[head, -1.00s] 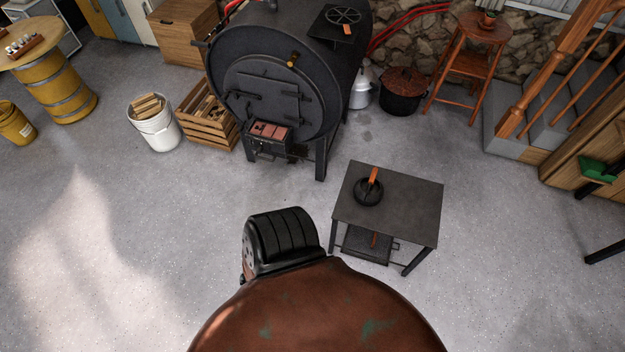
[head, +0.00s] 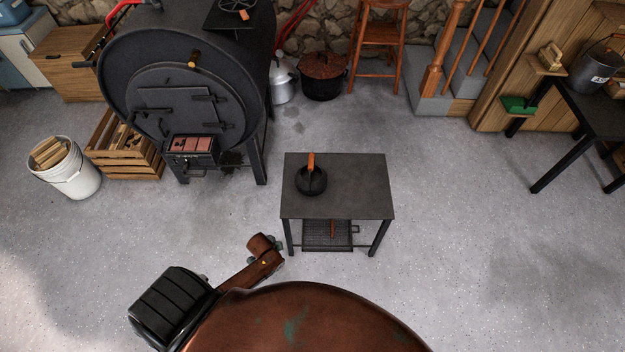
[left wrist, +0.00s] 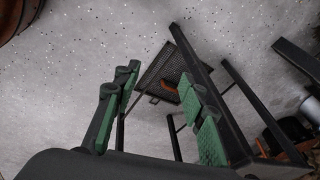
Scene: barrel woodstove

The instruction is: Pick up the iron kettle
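The iron kettle (head: 312,183), a round black vessel with an orange-brown handle, stands on the small dark metal table (head: 362,190). My left gripper (head: 277,246) shows small at the end of my brown arm, left of the table's front legs and apart from the kettle. In the left wrist view my left gripper (left wrist: 165,105) has its green-padded fingers wide apart with nothing between them. Beyond them are table legs and the low mesh shelf (left wrist: 163,72). I do not make out the kettle in that view. My right gripper is not in view.
The barrel woodstove (head: 180,85) stands behind and left of the table. A silver can (head: 283,82) and a lidded black pot (head: 322,80) are on the floor beside it. A white bucket (head: 70,178) is at left. The floor right of the table is clear.

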